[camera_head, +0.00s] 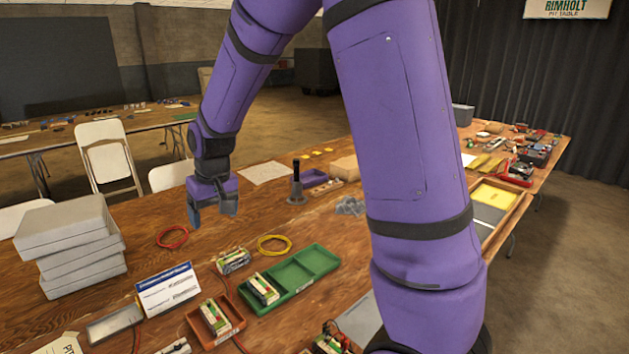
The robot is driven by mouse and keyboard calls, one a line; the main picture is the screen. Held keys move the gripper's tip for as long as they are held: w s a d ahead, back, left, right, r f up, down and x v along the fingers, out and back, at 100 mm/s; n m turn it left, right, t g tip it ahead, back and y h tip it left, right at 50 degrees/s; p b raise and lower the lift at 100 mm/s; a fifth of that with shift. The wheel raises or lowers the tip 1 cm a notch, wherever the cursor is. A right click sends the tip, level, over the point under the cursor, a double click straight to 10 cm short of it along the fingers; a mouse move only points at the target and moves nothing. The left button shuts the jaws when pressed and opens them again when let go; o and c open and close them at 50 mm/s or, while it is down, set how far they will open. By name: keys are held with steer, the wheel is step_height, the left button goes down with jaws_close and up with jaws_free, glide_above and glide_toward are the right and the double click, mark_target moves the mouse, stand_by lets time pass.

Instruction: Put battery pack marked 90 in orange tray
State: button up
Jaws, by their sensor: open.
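The orange tray (237,313) is at the lower left of the table with one battery pack (214,317) in it. Another battery pack (262,289) lies in the left compartment of a green tray (295,276). A third battery pack (232,261) lies on the bare table behind these trays. More packs show in part at the bottom edge. The markings are too small to read, so I cannot tell which is 90. My gripper (212,214) is open and empty, pointing down above the table, behind and left of the loose pack.
A sign card (168,290) stands left of the orange tray, and stacked grey boxes (72,250) stand further left. A red cable ring (172,237) and a yellow one (274,245) lie near my gripper. My arm hides the right middle.

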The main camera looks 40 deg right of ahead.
steer(key=s+d+r+t, duration=0.2)
steer(key=s+d+r, duration=0.1)
steer(key=s+r, duration=1)
steer(key=s+d+r+t, duration=0.1)
steer(key=s+r, duration=0.2)
steer(key=s, duration=1.2)
steer(key=shift+s+h, duration=0.25)
steer(key=shift+h, duration=0.05)
steer(key=shift+d, duration=0.1)
